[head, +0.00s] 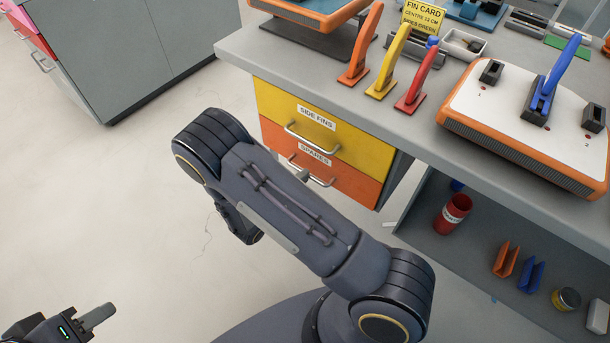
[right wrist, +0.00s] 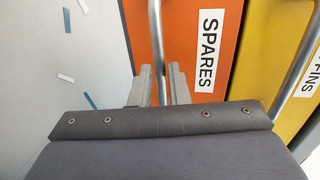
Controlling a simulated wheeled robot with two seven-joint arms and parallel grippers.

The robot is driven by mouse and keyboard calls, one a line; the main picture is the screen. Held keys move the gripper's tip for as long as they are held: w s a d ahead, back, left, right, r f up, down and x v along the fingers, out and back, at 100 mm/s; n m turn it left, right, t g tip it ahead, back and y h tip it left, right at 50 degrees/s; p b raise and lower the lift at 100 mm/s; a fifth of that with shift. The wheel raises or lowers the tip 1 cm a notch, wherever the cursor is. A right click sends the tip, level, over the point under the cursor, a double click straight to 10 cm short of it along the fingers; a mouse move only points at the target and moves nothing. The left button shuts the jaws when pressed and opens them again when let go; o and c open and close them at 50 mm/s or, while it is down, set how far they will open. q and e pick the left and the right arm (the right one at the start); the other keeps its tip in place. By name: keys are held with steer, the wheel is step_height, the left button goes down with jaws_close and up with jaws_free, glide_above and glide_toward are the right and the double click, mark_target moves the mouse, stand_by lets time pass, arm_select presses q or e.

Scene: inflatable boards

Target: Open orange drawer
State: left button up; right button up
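The orange drawer (head: 350,183), labelled SPARES, is the lower drawer under the workbench. Its front looks flush with the yellow drawer above, so it appears closed. Its metal bar handle (head: 318,180) also shows in the right wrist view (right wrist: 156,40). There my right gripper (right wrist: 162,85) has one finger on each side of the bar, with narrow gaps, so it looks open around the handle. In the head view my right arm hides most of that gripper. My left gripper (head: 98,316) is at the lower left, far from the drawer; its finger opening is unclear.
A yellow drawer (head: 350,140) labelled SIDE FINS sits directly above. The workbench top (head: 300,75) holds several coloured fins and an orange-edged board (head: 480,112). An open shelf (head: 430,225) with a red cup (head: 453,215) is at the right.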

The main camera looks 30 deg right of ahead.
arm_select(q)
steer(key=shift+f, duration=0.15)
arm_select(e)
steer(key=shift+x, duration=1.35)
jaws_close()
